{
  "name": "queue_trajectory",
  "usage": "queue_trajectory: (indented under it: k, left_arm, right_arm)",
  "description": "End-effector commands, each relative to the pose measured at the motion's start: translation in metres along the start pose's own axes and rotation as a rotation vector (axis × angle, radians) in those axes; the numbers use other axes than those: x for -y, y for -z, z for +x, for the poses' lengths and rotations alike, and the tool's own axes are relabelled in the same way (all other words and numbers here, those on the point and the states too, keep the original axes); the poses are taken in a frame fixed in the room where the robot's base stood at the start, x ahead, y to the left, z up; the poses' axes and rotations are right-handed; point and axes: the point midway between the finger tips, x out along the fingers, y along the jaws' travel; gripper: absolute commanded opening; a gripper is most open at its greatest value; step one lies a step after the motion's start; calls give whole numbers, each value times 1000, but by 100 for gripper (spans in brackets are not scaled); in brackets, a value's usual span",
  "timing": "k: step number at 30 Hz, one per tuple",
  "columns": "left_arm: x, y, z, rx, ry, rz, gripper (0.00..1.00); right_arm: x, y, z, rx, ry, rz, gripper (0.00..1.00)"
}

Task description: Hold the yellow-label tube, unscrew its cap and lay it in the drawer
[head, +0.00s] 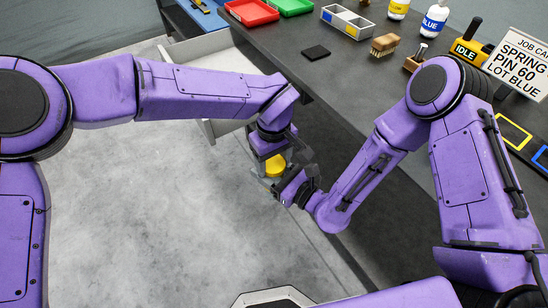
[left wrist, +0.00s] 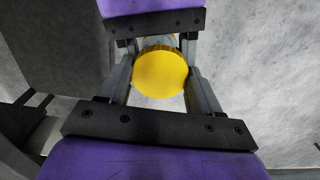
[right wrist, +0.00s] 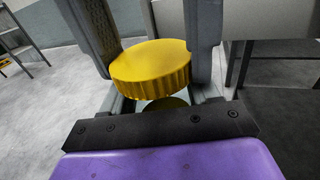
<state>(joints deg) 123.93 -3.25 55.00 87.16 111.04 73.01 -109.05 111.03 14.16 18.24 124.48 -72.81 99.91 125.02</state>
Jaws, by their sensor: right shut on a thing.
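The yellow cap (head: 275,166) sits on the tube, upright, in the air in front of the bench. It also shows in the left wrist view (left wrist: 161,76) and the right wrist view (right wrist: 152,68). My left gripper (head: 272,154) comes from above, open, with one finger on each side of the cap. My right gripper (head: 279,183) is shut on the tube (right wrist: 165,104) below the cap. Most of the tube and its label are hidden. The drawer (head: 196,52) stands pulled out under the bench, partly behind my left arm.
The dark bench (head: 345,90) carries red (head: 251,11) and green (head: 291,5) trays, a divided box (head: 347,21), a brush (head: 384,45), a black pad (head: 316,52), bottles and a job card (head: 519,62). The floor (head: 150,215) is clear.

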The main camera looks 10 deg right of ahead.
Motion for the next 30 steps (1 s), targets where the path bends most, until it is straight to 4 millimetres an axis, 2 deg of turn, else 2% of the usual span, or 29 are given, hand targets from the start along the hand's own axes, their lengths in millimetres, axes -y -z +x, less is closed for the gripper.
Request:
queue_trajectory:
  k: [1,5,8,15,18,21,24,30]
  left_arm:
    - [-3,-1,-2,-1,-11,5,27]
    - [-4,-1,-2,-1,-14,-6,27]
    - [-5,-1,-3,0,-17,-120,27]
    - [-6,2,-4,4,-18,-754,27]
    - [-6,4,-4,4,-17,-977,27]
    - [-6,5,-5,3,-19,-1117,28]
    - [-6,6,-5,2,-19,-1176,27]
    - [-5,6,-5,0,-19,-1183,26]
  right_arm:
    - [-6,-1,1,2,-16,-1,0]
    - [-7,-1,1,2,-20,-1,0]
    - [-8,-2,1,2,-23,-1,0]
    - [-10,-1,1,1,-27,-1,0]
    - [-10,-1,0,0,-28,-1,0]
    - [-10,-1,0,0,-28,-1,0]
    - [-10,-1,0,-1,-28,0,0]
    - [-11,-1,0,-1,-29,0,0]
